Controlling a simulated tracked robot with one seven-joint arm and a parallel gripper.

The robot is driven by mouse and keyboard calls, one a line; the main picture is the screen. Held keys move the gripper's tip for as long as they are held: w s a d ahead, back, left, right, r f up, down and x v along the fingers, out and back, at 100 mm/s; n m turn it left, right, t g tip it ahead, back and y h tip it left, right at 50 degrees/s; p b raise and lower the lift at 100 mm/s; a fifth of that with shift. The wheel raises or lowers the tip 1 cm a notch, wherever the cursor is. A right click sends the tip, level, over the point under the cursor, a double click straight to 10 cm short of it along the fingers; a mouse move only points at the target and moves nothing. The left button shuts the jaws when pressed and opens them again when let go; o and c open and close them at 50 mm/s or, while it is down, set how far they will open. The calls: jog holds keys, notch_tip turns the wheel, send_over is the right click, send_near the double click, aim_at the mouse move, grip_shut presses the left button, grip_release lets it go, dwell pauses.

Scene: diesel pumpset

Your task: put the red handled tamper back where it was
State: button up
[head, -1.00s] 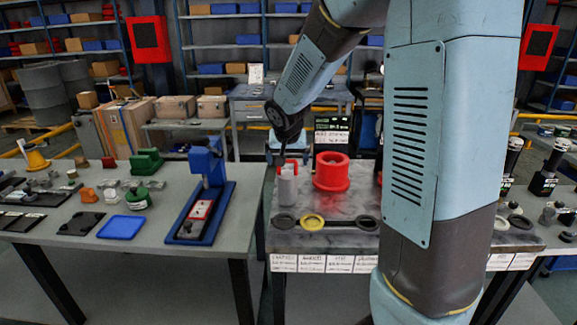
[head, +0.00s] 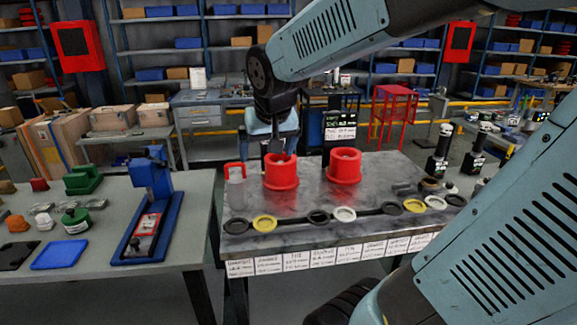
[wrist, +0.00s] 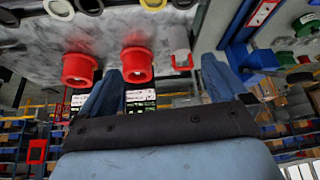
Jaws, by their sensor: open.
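The red handled tamper (head: 236,174), a grey cylinder topped by a red loop handle, stands upright at the left of the dark stone-topped bench (head: 330,207). It also shows upside down in the wrist view (wrist: 180,40). My gripper (head: 280,152) is right of the tamper and apart from it, by the left red flanged cup (head: 281,174). In the wrist view my gripper (wrist: 160,82) has its two fingers spread wide, with nothing held between them. In the head view its fingertips are partly hidden by the cup.
A second red cup (head: 344,168) stands further right. A row of dark, yellow and white rings (head: 264,223) runs along the front, above white labels (head: 296,260). A blue press (head: 150,205) stands on the left table (head: 190,240). Bare bench lies between cups and rings.

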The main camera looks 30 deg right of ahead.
jog(key=s+r+n, duration=0.1)
jog(key=s, duration=1.1)
jog(key=shift+a+r+n+y, duration=0.15)
jog(key=shift+a+n+y, duration=0.25)
